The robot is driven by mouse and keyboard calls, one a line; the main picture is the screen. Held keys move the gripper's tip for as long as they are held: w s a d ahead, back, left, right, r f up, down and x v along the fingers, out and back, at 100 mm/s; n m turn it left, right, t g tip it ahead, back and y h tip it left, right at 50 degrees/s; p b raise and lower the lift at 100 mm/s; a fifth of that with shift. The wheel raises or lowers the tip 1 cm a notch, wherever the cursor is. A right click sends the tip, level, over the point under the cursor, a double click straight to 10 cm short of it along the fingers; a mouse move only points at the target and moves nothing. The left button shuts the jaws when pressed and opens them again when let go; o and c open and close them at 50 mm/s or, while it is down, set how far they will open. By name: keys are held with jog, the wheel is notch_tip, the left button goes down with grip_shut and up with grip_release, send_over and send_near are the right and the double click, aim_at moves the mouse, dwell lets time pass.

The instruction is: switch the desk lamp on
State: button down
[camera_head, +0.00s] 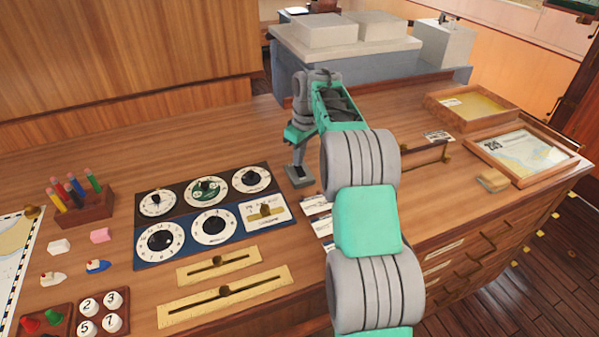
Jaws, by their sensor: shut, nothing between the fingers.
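My arm, teal and grey, reaches over the wooden desk from the bottom right and bends down at its far end. My gripper (298,162) points down and is shut and empty, small in this view. Its tips are at or just above a small grey square block (299,179) on the desk, right of the dial panel. I cannot tell whether they touch, or whether this block is the lamp's switch. I cannot make out a desk lamp; my arm hides part of the desk, and no lamp light can be told.
A dial panel (174,220) lies left of my gripper, with brass slider plates (240,302) in front. A pencil block (92,212) stands farther left. A wooden tray (437,100) and a framed chart (508,143) are at right. Desk behind the panel is clear.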

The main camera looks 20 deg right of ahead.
jog(key=shift+f+b, duration=0.45)
jog(key=shift+f, duration=0.3)
jog(key=shift+s, duration=0.1)
notch_tip(320, 180, up, 7)
jog(key=p, duration=0.6)
jog(key=shift+r, duration=0.15)
